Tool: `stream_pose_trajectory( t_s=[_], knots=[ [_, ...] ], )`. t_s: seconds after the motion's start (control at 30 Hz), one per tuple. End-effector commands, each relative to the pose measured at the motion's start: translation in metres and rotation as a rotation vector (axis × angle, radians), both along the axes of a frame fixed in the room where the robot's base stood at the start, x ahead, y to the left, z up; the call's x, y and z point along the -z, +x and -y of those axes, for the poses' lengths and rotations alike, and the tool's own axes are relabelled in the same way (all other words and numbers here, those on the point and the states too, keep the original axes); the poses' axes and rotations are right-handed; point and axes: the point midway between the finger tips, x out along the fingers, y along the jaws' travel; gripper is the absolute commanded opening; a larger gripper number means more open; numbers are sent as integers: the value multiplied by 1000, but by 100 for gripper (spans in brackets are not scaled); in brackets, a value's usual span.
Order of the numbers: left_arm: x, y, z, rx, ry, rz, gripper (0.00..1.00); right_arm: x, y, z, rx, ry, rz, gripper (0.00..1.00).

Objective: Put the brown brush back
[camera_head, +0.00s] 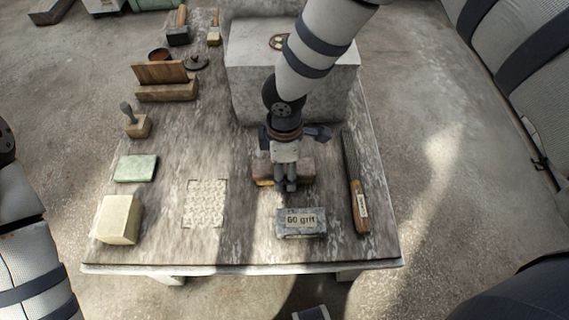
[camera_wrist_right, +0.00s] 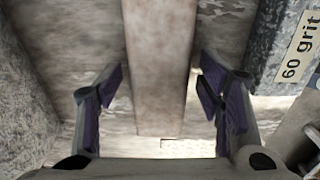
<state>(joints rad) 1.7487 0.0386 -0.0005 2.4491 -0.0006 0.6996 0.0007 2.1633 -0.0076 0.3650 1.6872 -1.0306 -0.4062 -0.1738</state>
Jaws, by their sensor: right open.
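A brown block (camera_head: 263,167) that looks like the brown brush lies on the table in front of the large pale block, partly hidden behind my right gripper (camera_head: 287,186). In the right wrist view a long brownish bar (camera_wrist_right: 160,65), seemingly this brush from above, runs between the fingers. My right gripper is also in that view (camera_wrist_right: 163,108). It is open, with one finger on each side of the bar and visible gaps, and it holds nothing. My left gripper is out of view; only part of my left arm shows at the left edge.
A grey 60 grit block (camera_head: 300,224) lies just in front, and a wooden-handled rasp (camera_head: 357,190) to the right. The large pale block (camera_head: 245,85) stands behind.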

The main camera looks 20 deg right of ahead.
Motion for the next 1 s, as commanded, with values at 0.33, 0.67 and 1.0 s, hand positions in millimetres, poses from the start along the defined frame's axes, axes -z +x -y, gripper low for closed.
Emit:
stream_pose_trajectory(
  t_s=[0.33, 0.67, 1.0],
  knots=[
    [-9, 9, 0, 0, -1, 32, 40, -55, 3, 0, 2, 2, 11, 61],
    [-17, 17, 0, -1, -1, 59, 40, -121, 0, 0, 1, 1, 4, 61],
    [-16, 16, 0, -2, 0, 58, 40, -124, -1, 0, 0, 0, -1, 61]
  ],
)
